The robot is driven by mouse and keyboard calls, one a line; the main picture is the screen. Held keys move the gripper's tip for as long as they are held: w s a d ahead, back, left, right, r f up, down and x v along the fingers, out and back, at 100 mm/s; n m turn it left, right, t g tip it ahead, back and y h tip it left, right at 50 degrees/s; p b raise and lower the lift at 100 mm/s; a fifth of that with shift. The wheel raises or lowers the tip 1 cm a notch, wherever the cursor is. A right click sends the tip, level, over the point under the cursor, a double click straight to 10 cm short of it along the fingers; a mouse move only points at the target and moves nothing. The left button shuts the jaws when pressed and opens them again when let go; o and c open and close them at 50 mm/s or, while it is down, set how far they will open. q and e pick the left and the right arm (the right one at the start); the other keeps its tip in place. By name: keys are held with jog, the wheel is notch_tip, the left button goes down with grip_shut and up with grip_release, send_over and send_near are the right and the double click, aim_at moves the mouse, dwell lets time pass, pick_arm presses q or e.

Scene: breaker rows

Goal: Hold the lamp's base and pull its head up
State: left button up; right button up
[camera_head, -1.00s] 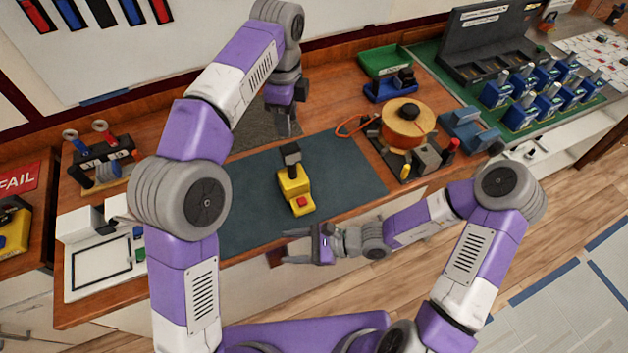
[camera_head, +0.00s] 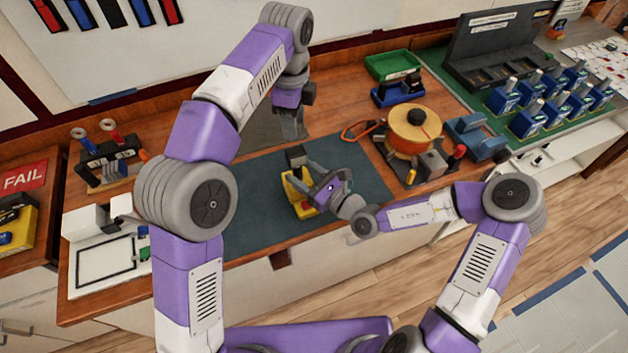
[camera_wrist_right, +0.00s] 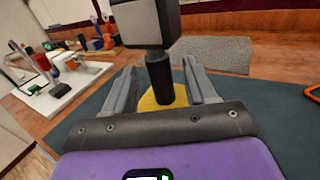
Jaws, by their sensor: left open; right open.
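The lamp stands upright on the dark mat (camera_head: 250,190). It has a yellow base (camera_head: 290,196), and a grey and black head (camera_head: 296,156). In the right wrist view the lamp head (camera_wrist_right: 146,22) is at the top, on a dark stem (camera_wrist_right: 160,78) above the yellow base (camera_wrist_right: 170,97). My right gripper (camera_head: 299,173) is open, its fingers on either side of the stem, with gaps visible; it partly hides the base. My left gripper (camera_head: 289,134) is open, pointing down behind and above the lamp head, apart from it.
An orange spool (camera_head: 412,132) stands right of the mat, with a green tray (camera_head: 392,64) and blue holder behind it. Several blue breakers (camera_head: 528,118) fill the green board at right. A white fixture (camera_head: 105,262) is at left. The mat's left part is clear.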

aim_at(296, 150)
jog(key=shift+x, duration=1.15)
grip_shut()
pick_arm(q)
jog(key=o, duration=0.5)
jog(key=shift+c, duration=0.2)
jog(key=shift+o, duration=1.1)
jog(key=shift+m, duration=0.7)
notch_tip(296, 150, down, 11)
jog(key=m, duration=0.9)
